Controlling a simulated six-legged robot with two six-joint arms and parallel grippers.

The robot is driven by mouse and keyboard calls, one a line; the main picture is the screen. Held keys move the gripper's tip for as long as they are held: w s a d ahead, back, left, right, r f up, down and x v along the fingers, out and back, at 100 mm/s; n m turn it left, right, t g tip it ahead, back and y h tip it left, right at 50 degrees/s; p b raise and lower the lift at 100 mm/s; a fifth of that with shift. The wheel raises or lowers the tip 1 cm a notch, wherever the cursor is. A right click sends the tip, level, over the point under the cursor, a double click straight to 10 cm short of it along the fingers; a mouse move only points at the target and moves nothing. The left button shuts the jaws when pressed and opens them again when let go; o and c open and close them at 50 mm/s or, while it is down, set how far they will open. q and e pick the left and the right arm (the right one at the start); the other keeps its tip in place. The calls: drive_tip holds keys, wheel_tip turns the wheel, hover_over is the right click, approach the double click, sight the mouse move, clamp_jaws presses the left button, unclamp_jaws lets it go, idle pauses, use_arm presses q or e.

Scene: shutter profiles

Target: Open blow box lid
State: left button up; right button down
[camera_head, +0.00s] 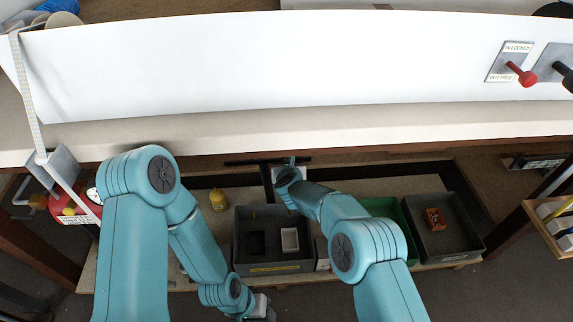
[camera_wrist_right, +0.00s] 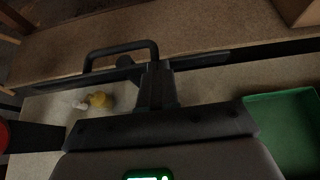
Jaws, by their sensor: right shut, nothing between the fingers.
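A black U-shaped handle (camera_wrist_right: 122,48) stands out in the right wrist view, along the edge of a brown board (camera_wrist_right: 195,35); I cannot tell for sure that this is the blow box lid. My right gripper (camera_head: 278,168) is under the front edge of the bench in the head view, partly hidden by its own arm. In the wrist view its fingers (camera_wrist_right: 155,85) are shut and empty, close to the right end of the handle; contact cannot be told. My left gripper (camera_head: 262,308) hangs low at the bottom of the head view, mostly hidden by its arm.
A white panel (camera_head: 250,65) with a red lever (camera_head: 522,74) spans the bench. Below are a grey bin (camera_head: 270,267), a green bin (camera_wrist_right: 290,120), a dark bin (camera_head: 455,235) and a yellow bottle (camera_head: 217,199). A wooden tray (camera_head: 540,218) is at right.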

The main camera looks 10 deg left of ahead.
drive_tip(key=shift+r, duration=0.1)
idle(0.5)
drive_tip(key=p+v, duration=0.1)
drive_tip(key=v, duration=1.5)
drive_tip(key=shift+s, duration=0.25)
